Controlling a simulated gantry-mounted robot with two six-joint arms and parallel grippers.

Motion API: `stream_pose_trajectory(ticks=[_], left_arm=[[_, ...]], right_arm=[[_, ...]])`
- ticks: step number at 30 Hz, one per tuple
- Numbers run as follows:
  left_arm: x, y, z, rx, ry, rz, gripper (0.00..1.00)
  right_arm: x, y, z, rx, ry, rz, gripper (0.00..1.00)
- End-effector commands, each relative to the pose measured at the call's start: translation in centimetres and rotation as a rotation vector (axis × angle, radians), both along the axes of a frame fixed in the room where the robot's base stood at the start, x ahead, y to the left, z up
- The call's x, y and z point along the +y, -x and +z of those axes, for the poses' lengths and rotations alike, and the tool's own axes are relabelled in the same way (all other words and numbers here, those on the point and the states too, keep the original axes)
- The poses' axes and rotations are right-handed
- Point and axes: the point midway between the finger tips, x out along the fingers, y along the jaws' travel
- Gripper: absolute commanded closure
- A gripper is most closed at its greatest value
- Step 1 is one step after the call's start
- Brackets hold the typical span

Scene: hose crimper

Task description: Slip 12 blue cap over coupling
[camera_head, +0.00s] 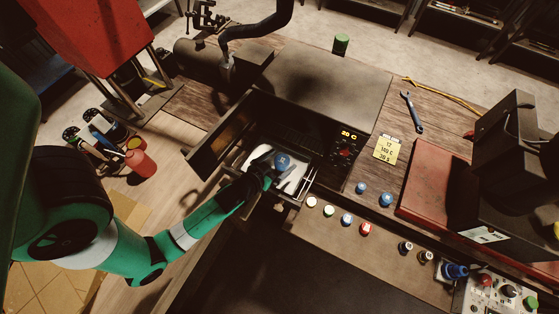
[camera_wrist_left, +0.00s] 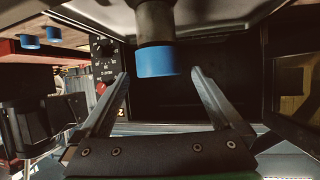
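A blue cap marked 12 (camera_head: 283,158) shows at the front of the open oven (camera_head: 322,126), above a pale tray (camera_head: 260,159). In the left wrist view, which looks upside down, the blue cap (camera_wrist_left: 157,62) is on the end of a dark cylindrical coupling (camera_wrist_left: 155,20). My left gripper (camera_head: 268,172) is beside the cap. Its fingers (camera_wrist_left: 160,76) are spread either side of the cap with a gap on each side. The coupling is hidden under the cap in the head view. My right gripper is not in view.
The oven's open door (camera_head: 222,141) stands to the left. Two blue caps (camera_head: 361,187) (camera_head: 386,199) sit on the bench at right. Several coloured caps or buttons line the front ledge (camera_head: 330,232). A yellow note (camera_head: 387,149), a wrench (camera_head: 411,112) and a red-based machine (camera_head: 432,190) are further right.

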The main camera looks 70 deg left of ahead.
Motion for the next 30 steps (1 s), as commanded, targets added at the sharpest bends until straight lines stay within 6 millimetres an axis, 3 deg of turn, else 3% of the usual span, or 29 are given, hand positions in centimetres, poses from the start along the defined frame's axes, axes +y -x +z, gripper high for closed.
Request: stream_pose_trajectory(ticks=[8,21,30], left_arm=[[-0.5,0.6,0.3,0.001,0.001,-0.001,0.0],[-5.1,7.7,4.0,0.005,0.0,-0.008,0.0],[-5.6,8.9,5.1,-0.001,0.0,0.001,0.0]], right_arm=[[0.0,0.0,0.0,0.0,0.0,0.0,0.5],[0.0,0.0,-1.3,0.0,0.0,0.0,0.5],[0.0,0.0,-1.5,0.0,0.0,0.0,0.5]])
